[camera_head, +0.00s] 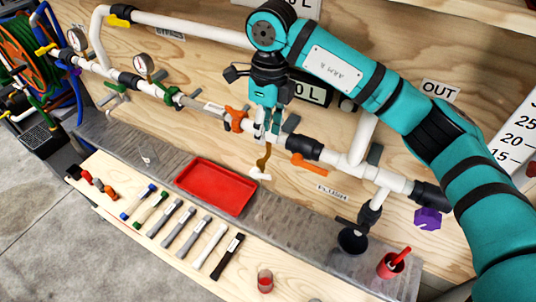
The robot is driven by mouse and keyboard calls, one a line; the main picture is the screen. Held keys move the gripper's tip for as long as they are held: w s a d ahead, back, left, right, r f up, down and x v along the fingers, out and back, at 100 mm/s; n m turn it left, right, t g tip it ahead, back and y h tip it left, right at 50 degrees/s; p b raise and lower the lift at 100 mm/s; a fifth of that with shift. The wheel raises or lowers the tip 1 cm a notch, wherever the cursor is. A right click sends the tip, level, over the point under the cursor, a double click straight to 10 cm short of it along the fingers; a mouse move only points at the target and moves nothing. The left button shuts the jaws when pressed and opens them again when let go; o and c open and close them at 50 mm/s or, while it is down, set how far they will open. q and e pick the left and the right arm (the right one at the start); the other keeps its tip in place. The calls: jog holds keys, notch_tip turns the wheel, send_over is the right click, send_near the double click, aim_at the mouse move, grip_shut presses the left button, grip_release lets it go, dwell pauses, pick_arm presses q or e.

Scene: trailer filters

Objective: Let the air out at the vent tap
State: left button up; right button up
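A small tap with a brown handle (264,156) and a white spout (259,174) hangs below the white pipe at the middle. It looks like the vent tap, but I cannot read a label for it. My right gripper (267,132) points down in front of the pipe, with its fingertips just above or at the brown handle. I cannot tell whether they touch it, or how far apart the fingers are. The gripper and arm hide part of the pipe and the label behind. My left gripper is not in view.
An orange lever (310,166) is close on the right, and an orange fitting (236,118) on the left. A purple knob (428,218) is farther right. Below are an empty red tray (217,187), several cartridges, a black funnel (353,240) and a red cup (391,265).

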jog(key=w+d, duration=0.1)
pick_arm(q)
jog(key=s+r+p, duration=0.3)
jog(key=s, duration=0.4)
pick_arm(e)
send_over(270, 177)
notch_tip(270, 177, down, 5)
jog(key=shift+h, duration=0.3)
notch_tip(270, 177, down, 7)
jog(key=shift+w+d+f+p, duration=0.1)
jog(key=shift+d+p, duration=0.05)
jog(key=shift+p, duration=1.05)
notch_tip(270, 177, down, 2)
jog(key=shift+f+p, duration=0.2)
jog(key=shift+p, duration=0.15)
jog(key=shift+f, duration=0.75)
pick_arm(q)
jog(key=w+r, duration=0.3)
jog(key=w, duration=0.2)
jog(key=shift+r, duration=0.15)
pick_arm(e)
grip_shut()
